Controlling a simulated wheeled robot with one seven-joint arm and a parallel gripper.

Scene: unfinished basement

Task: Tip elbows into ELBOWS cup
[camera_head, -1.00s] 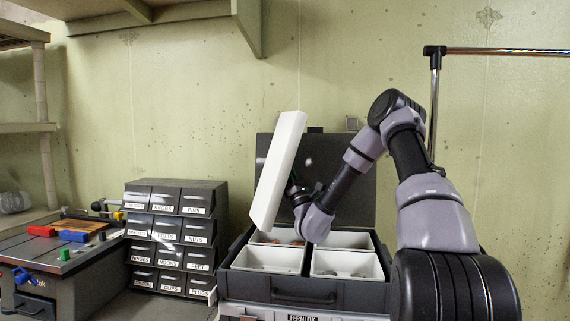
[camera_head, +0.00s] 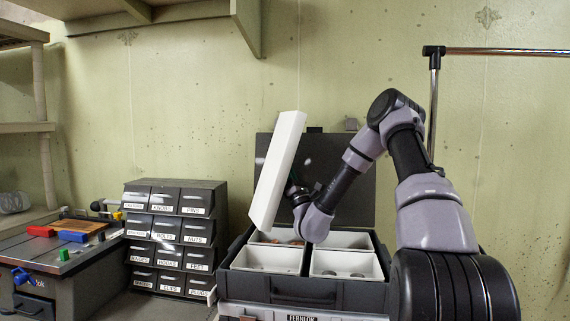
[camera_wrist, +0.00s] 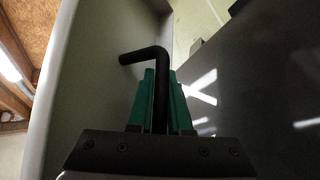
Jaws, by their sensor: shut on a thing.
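My gripper (camera_head: 294,190) is shut on the black bent handle (camera_wrist: 150,58) of a long white tray (camera_head: 277,170), held between green fingers in the wrist view (camera_wrist: 162,90). The tray stands steeply tilted, nearly on end, above the open dark case. Its lower end hangs over the case's back left part. The case holds white cups: a front left cup (camera_head: 268,259), a front right cup (camera_head: 347,265) and a back right one (camera_head: 350,240). Orange pieces show in the back left cup. A few dark pieces lie in the front right cup. No ELBOWS label is readable; the tray's inside is hidden.
The case's raised lid (camera_head: 345,180) stands behind my gripper. A labelled drawer cabinet (camera_head: 175,240) stands left of the case. A workbench (camera_head: 60,260) with coloured blocks is farther left. A metal rail (camera_head: 500,51) runs at upper right.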

